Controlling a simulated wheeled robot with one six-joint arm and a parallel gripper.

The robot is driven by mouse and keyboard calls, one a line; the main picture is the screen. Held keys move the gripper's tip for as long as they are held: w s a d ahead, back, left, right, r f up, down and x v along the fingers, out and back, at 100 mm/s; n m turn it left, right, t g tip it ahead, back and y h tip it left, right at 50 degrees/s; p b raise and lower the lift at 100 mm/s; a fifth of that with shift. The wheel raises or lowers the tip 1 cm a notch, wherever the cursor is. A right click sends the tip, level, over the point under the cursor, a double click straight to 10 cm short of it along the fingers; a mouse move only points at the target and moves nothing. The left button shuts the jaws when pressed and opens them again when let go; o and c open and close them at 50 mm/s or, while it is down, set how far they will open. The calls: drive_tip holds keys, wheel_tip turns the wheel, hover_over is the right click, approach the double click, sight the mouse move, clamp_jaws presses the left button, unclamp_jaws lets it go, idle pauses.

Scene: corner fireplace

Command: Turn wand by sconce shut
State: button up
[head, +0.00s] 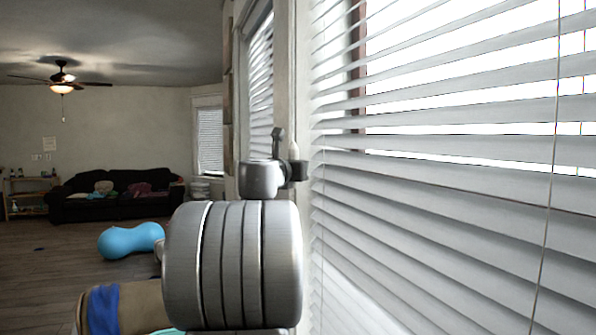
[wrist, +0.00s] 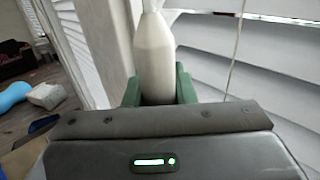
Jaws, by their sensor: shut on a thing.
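The wand (wrist: 153,58) is a pale, thick, tapered handle hanging from a thin stem in front of the blinds. In the wrist view it stands nearly upright between the green fingers of my gripper (wrist: 158,88), which is shut on it. In the head view my gripper (head: 292,172) is at the left edge of the near window blinds (head: 450,190), and a thin part of the wand (head: 303,130) shows above it. The slats are tilted, with bright gaps in the upper part. The sconce cannot be made out.
A second blind (head: 260,85) hangs on the wall beyond my arm. A blue peanut-shaped ball (head: 130,240) lies on the wooden floor at the left. A dark sofa (head: 115,195) stands far back. Thin cords (head: 550,180) hang before the near blinds.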

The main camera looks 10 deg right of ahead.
drive_tip(key=shift+w+a+r+n+t+y+p, duration=0.15)
drive_tip(key=shift+n+t+y+p, duration=0.25)
drive_tip(key=shift+n+y, duration=1.25)
drive_tip(key=shift+s+a+f+n+t+y+p, duration=0.1)
drive_tip(key=shift+a+n+t+y+p, duration=0.25)
drive_tip(key=shift+n+y, duration=1.3)
drive_tip(key=shift+w+a+r+n+t+y+p, duration=0.15)
drive_tip(key=shift+n+t+y+p, duration=0.4)
drive_tip(key=shift+y, duration=2.05)
drive_tip(key=shift+s, duration=0.1)
drive_tip(key=o, duration=1)
drive_tip(key=shift+f, duration=0.15)
drive_tip(key=s+b, duration=0.1)
drive_tip(key=s, duration=0.3)
drive_tip(key=s+d+b, duration=0.1)
drive_tip(key=s, duration=0.4)
drive_tip(key=s+d+b, duration=0.1)
drive_tip(key=s, duration=0.3)
drive_tip(key=shift+s, duration=0.3)
drive_tip(key=shift+w, duration=0.15)
